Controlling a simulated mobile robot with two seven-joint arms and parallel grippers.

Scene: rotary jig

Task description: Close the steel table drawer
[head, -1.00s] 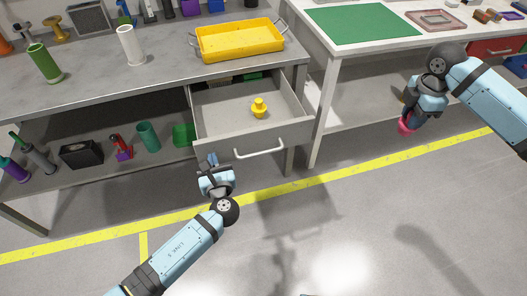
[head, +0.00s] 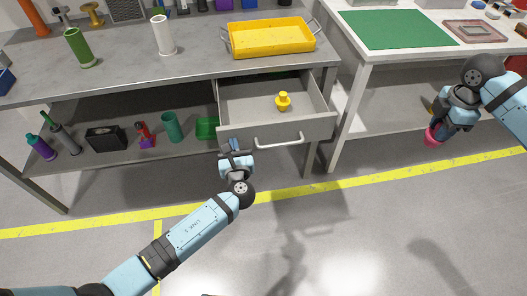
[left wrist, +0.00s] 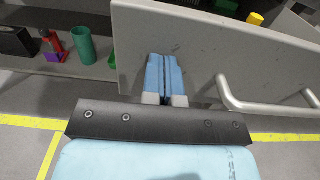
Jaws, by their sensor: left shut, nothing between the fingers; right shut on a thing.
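The steel table drawer (head: 318,126) stands pulled out under the grey table, with a yellow knobbed object (head: 283,101) inside it. Its bar handle (head: 279,141) is on the front panel and also shows in the left wrist view (left wrist: 265,107). My left gripper (head: 233,146) is shut and empty at the left end of the drawer front, left of the handle. In the left wrist view its blue fingers (left wrist: 165,75) lie over the front panel (left wrist: 200,45); whether they touch it I cannot tell. My right gripper (head: 437,129) is shut on a pink object (head: 432,138) at the right.
A yellow tray (head: 270,40) sits on the grey table above the drawer. The shelf below holds a teal cup (head: 172,127), a black box and a green bin (head: 207,128). A white table with a green mat (head: 398,29) stands right. The floor in front is clear.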

